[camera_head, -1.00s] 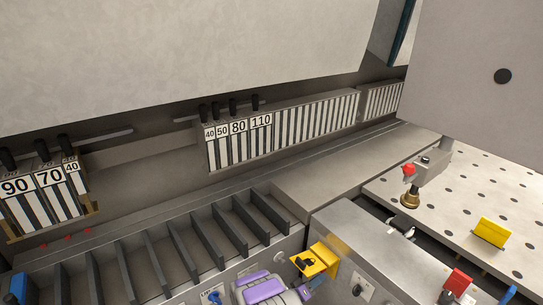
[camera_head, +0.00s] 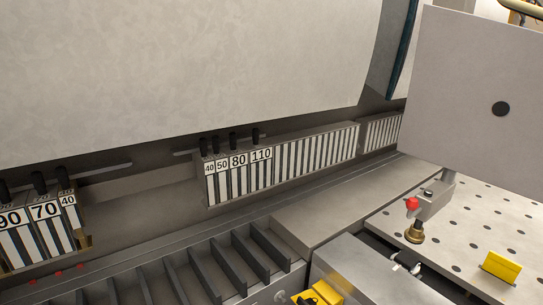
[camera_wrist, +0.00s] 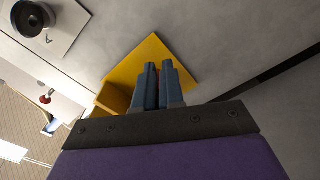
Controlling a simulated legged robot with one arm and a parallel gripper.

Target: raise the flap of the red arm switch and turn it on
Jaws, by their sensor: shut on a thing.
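In the wrist view the blue fingers of my gripper (camera_wrist: 158,72) are shut on a small red-orange part, of which only a sliver shows between them. They stand in front of a yellow housing (camera_wrist: 180,52), which spreads out behind and to the left of the fingers. The fingers hide most of the red part, so I cannot tell whether it is the flap or the switch, or how far it is raised. In the head view a yellow piece (camera_head: 322,291) with a black knob shows at the bottom edge. My gripper is outside that view.
A grey panel surface surrounds the yellow housing in the wrist view. A round black knob (camera_wrist: 31,18) is at the upper left. In the head view, a slotted rack (camera_head: 225,262) and a perforated table (camera_head: 466,226) with a yellow block (camera_head: 502,266) lie around the machine.

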